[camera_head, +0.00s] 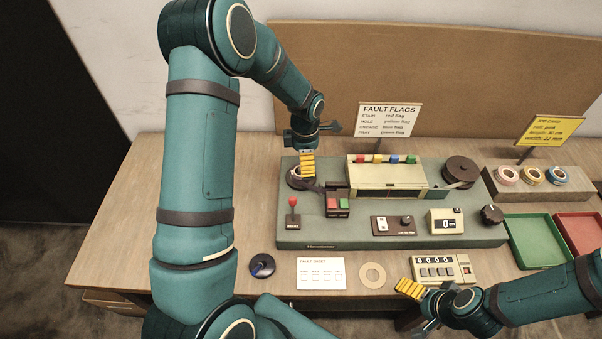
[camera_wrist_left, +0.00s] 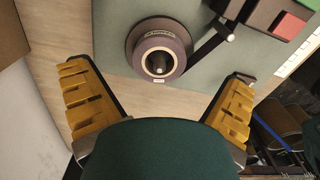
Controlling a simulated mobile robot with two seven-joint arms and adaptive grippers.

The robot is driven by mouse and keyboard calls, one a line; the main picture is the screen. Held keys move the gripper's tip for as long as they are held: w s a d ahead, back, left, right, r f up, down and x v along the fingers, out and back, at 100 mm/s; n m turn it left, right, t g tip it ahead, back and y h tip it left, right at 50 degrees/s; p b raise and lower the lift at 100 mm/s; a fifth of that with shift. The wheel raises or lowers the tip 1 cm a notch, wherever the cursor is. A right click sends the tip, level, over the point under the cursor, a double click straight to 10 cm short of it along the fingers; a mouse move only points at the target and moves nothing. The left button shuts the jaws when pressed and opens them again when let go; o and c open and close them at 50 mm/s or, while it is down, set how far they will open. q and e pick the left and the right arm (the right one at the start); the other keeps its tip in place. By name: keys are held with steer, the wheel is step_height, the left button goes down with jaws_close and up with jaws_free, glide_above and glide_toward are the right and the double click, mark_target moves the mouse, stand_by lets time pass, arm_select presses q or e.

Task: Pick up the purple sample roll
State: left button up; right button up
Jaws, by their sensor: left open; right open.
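A dark purple-grey roll (camera_wrist_left: 147,44) with a pale core sits on a spindle at the left end of the green machine base. A dark strip runs from it toward the right. In the head view the roll (camera_head: 296,182) is partly hidden by my left gripper (camera_head: 307,165). My left gripper is open above the roll. In the left wrist view its yellow fingers (camera_wrist_left: 158,75) stand wide apart, one on each side below the roll, not touching it. My right gripper (camera_head: 418,307) is open and empty at the table's front edge, near the counter box.
A dark reel (camera_head: 461,172) stands at the machine's right end. Several small rolls (camera_head: 532,176) sit on a block at the right, behind a green tray (camera_head: 535,241) and a red tray (camera_head: 582,231). A dark blue disc (camera_head: 262,266), white sheet (camera_head: 321,273) and tan ring (camera_head: 372,275) lie in front.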

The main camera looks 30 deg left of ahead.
arm_select(q)
steer(key=f, duration=0.3)
steer(key=s+a+f, duration=0.1)
steer(key=shift+f, duration=0.65)
steer(key=c, duration=1.1)
